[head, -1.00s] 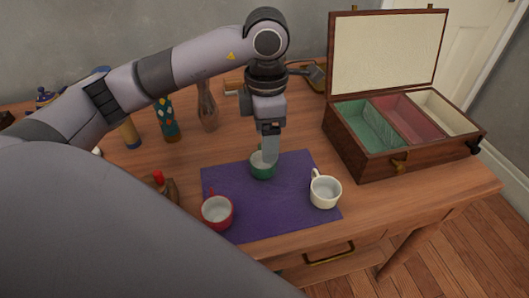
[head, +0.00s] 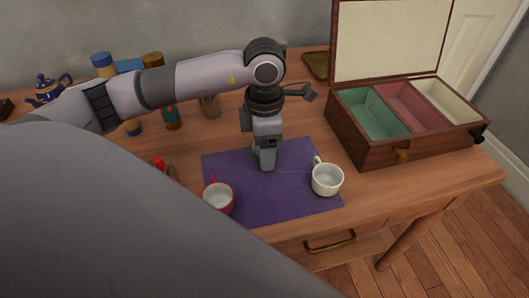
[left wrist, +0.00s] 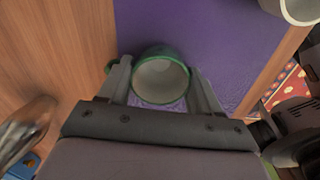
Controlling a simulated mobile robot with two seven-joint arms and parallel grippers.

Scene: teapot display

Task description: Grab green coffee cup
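The green coffee cup (head: 255,149) stands on the purple mat (head: 225,164), mostly hidden behind my left gripper in the head view. In the left wrist view the green cup (left wrist: 161,76) shows its pale inside, with its handle at the left. My left gripper (head: 267,164) points down at the cup. In the left wrist view its fingers (left wrist: 160,88) are spread, one on either side of the cup; I cannot tell whether they touch it. My right gripper is not in view.
A red cup (head: 219,198) stands at the mat's front left and a cream cup (head: 327,180) at its right. An open wooden box (head: 372,150) with coloured compartments is at the right. A blue teapot (head: 48,90) and several bottles stand along the back left.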

